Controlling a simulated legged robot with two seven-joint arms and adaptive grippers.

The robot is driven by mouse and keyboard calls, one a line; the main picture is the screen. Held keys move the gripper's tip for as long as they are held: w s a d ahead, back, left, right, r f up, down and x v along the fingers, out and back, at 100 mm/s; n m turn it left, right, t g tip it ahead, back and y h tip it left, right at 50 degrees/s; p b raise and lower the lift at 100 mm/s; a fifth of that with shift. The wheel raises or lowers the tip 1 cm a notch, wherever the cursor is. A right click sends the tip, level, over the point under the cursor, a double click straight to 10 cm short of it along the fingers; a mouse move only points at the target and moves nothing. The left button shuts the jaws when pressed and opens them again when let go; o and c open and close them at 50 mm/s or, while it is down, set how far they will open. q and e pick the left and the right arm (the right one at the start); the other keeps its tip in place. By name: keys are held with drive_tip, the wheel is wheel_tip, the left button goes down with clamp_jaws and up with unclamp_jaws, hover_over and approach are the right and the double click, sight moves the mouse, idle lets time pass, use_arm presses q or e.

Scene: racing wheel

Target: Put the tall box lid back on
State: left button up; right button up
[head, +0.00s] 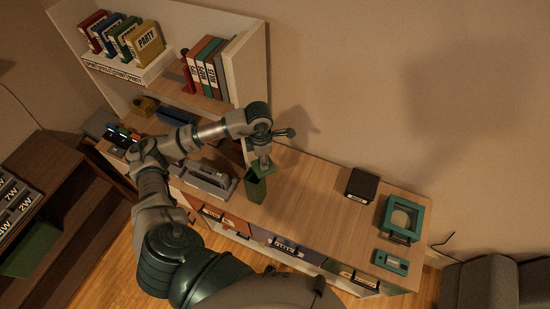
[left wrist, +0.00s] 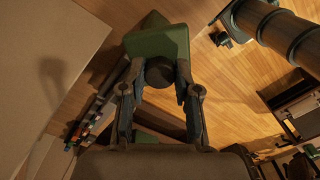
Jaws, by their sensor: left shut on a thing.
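My left gripper (head: 263,158) points down over the wooden cabinet top in the head view. It is shut on the dark round knob of the green lid (head: 264,168). In the left wrist view, the knob sits between the two fingers (left wrist: 160,75), with the square green lid (left wrist: 158,42) beyond it. The tall green box (head: 255,189) stands upright on the cabinet top, just below the lid in the head view. The lid overlaps the box's upper end there; I cannot tell whether they touch. My right gripper is not in view.
A grey device (head: 207,180) stands left of the box. A black box (head: 362,185), a teal-framed device (head: 401,218) and a small teal device (head: 391,262) are at the right. A shelf with binders (head: 210,68) rises behind left. The cabinet top between is clear.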

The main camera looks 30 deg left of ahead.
sight(253, 166)
use_arm(q)
drive_tip(key=n, duration=0.2)
drive_tip(key=s+a+r+n+p, duration=0.1)
drive_tip(key=n, duration=0.1)
drive_tip(key=a+r+n, duration=0.1)
drive_tip(key=n, duration=0.1)
drive_tip(key=shift+s+a+r+p, duration=0.2)
drive_tip(key=shift+s+p, duration=0.1)
drive_tip(key=shift+s, duration=0.1)
drive_tip(key=shift+s+a+r+n, duration=0.1)
drive_tip(key=shift+a+n, duration=0.2)
drive_tip(key=shift+n, duration=0.5)
drive_tip(key=shift+f+b, duration=1.5)
drive_tip(key=shift+f, duration=1.1)
drive_tip(key=shift+f+b, duration=0.7)
drive_tip(key=shift+f, duration=0.05)
drive_tip(key=shift+d, duration=0.1)
drive_tip(key=shift+f+b, duration=0.15)
drive_tip(key=shift+b, duration=0.25)
drive_tip(key=shift+f, duration=0.2)
